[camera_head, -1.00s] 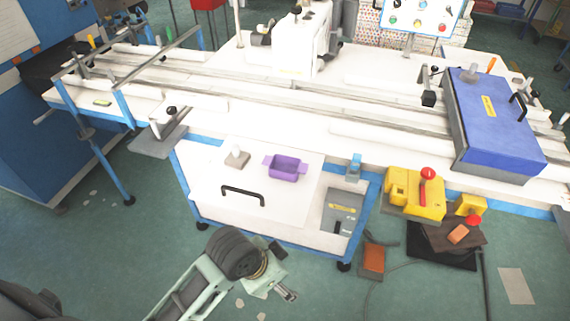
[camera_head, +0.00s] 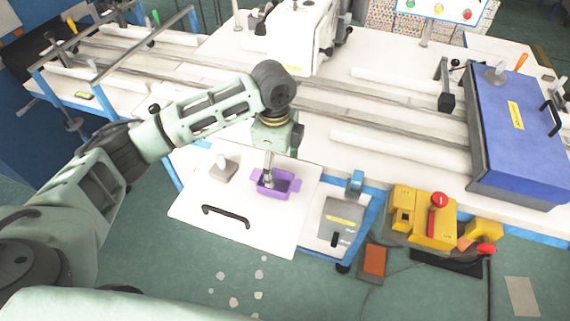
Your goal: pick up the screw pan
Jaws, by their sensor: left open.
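The screw pan is most likely the small purple tray with side tabs (camera_head: 284,191) on the white shelf at the front of the table. My left gripper (camera_head: 267,181) points straight down over the tray's left part. Its fingertips are at or just inside the tray's rim; I cannot tell whether they touch it. The gripper is open, and its fingers hide part of the tray's inside. My right gripper is not in the camera_head view.
A small block with a white knob (camera_head: 223,168) stands left of the tray. A black handle (camera_head: 226,216) lies in front on the shelf (camera_head: 275,236). A grey switch box (camera_head: 340,220) and yellow control boxes (camera_head: 432,222) are to the right. A blue cover (camera_head: 515,135) sits farther right.

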